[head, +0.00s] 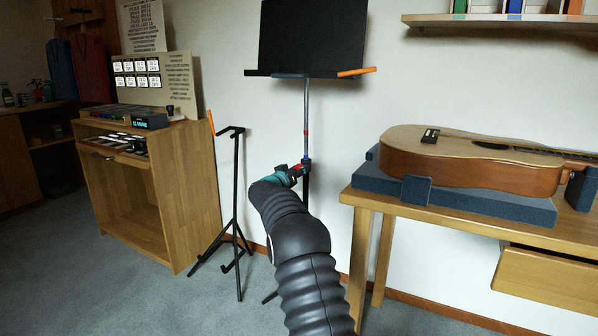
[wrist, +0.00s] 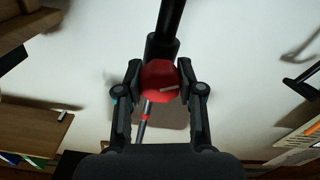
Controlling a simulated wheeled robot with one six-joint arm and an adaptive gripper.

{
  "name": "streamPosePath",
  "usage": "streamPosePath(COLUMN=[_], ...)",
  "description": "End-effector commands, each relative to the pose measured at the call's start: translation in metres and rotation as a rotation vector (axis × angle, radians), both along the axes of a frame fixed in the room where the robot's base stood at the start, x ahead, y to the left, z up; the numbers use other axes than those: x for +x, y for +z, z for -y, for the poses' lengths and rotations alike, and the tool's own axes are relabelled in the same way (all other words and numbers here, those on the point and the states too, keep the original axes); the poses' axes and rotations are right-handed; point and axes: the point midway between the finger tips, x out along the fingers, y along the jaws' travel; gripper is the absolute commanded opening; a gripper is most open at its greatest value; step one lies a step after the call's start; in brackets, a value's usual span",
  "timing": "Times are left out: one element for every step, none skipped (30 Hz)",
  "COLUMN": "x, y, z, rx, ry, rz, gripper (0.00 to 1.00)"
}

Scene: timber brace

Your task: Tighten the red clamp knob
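The red clamp knob (wrist: 158,82) is faceted, with a pale pointer line on its face, and sits on the black collar of the music stand's pole (wrist: 168,20). In the wrist view my gripper (wrist: 160,80) has one finger pad on each side of the knob, and both pads appear to touch it. In the head view my gripper (head: 293,174) is at the pole of the music stand (head: 306,110), below a red band on the pole. Only a little red of the knob shows there, and my wrist hides part of the pole.
A black floor stand (head: 238,190) is close on the left, beside a wooden cabinet (head: 185,185). A guitar (head: 460,155) lies on a blue-grey support on the wooden table (head: 470,227) at right. A shelf (head: 500,20) is above it.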

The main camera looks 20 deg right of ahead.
Motion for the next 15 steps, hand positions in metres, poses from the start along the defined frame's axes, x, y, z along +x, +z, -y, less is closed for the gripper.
streamPosePath(x=[0.0002, 0.0002, 0.0003, 0.0004, 0.0003, 0.0004, 0.0004, 0.0005, 0.0005, 0.0005, 0.0006, 0.0006, 0.0006, 0.0006, 0.0007], y=[0.0002, 0.0002, 0.0003, 0.0004, 0.0005, 0.0005, 0.0007, 0.0008, 0.0011, 0.0013, 0.0015, 0.0018, 0.0019, 0.0022, 0.0026], z=[-0.0003, -0.0004, -0.0005, -0.0005, -0.0006, -0.0007, -0.0008, -0.0009, -0.0010, -0.0010, -0.0011, -0.0012, -0.0012, -0.0014, -0.0014], rx=[-0.001, -0.001, -0.001, 0.000, 0.001, 0.002, 0.005, 0.007, 0.012, 0.017, 0.023, 0.032, 0.040, 0.050, 0.064], ry=[0.001, 0.001, 0.001, 0.001, 0.001, 0.002, 0.002, 0.002, 0.002, 0.002, 0.002, 0.003, 0.003, 0.003, 0.003], rz=[0.000, 0.000, 0.000, 0.001, 0.002, 0.003, 0.007, 0.010, 0.016, 0.023, 0.030, 0.042, 0.052, 0.065, 0.082], gripper=[0.03, 0.03, 0.03, 0.03, 0.03, 0.03, 0.03, 0.03, 0.03, 0.03, 0.03, 0.03, 0.03, 0.03, 0.03])
